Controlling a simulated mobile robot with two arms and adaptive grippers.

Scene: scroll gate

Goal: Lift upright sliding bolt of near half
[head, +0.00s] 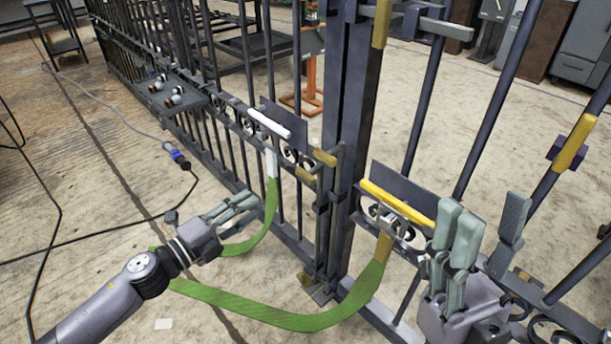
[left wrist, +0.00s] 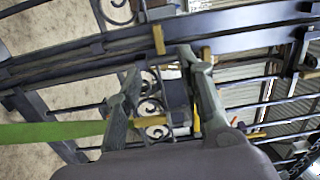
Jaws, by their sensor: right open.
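The dark iron gate (head: 342,110) stands across the head view, with a thick upright where its halves seem to meet. Brass-coloured pieces sit beside this upright, one at mid-height (head: 325,158) and one near the floor (head: 305,281). I cannot tell for sure which part is the near half's sliding bolt. My left gripper (head: 250,204) is open and empty, left of the upright and apart from it. In the left wrist view its fingers (left wrist: 165,100) are spread, with scrollwork beyond. My right gripper (head: 485,225) is open beside the right gate half, near its scrollwork.
A yellow bar (head: 397,202) and a white bar (head: 269,122) sit on the gate's scroll band. Green straps (head: 290,318) hang from both and sag near my left arm. A cable with a blue connector (head: 178,156) lies on the floor. The floor at left is mostly free.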

